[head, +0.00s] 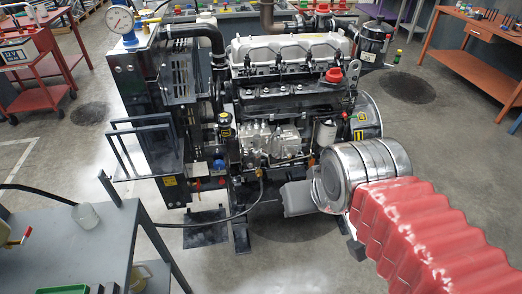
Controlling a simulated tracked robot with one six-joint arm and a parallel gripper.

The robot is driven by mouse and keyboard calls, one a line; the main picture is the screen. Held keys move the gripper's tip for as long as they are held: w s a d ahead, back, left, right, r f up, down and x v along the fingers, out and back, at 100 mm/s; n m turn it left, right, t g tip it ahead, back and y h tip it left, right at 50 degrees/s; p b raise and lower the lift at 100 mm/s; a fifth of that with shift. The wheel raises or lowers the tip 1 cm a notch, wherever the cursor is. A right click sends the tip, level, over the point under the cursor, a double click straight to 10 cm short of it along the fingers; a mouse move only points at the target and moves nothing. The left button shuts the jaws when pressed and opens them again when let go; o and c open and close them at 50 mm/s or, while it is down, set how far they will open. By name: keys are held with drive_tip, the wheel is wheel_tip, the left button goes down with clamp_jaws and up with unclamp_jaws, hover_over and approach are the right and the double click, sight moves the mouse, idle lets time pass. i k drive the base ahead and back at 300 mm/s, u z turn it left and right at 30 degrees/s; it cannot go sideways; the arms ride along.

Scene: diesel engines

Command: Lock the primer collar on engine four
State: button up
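A diesel engine (290,85) with a pale ribbed top cover stands at the centre in the head view. A silver fuel pump (270,140) sits on its near side. A black knob with a yellow mark (225,119) stands upright left of the pump. I cannot tell whether it is the primer collar, or whether any collar is locked. No engine number is readable. My arm, with a red ribbed sleeve and silver drum, comes in from the lower right. A pale grey part of it ends below the pump. I cannot make out my gripper's fingers.
A grey bench (60,240) stands at the lower left with a clear cup (86,216) on it. A dark hose (215,224) runs from it to the engine. Open floor lies right.

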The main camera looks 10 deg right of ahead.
sight(260, 152)
drive_tip(key=z, duration=0.05)
drive_tip(key=i, duration=1)
drive_tip(key=u, duration=2.25)
drive_tip(key=k, duration=0.75)
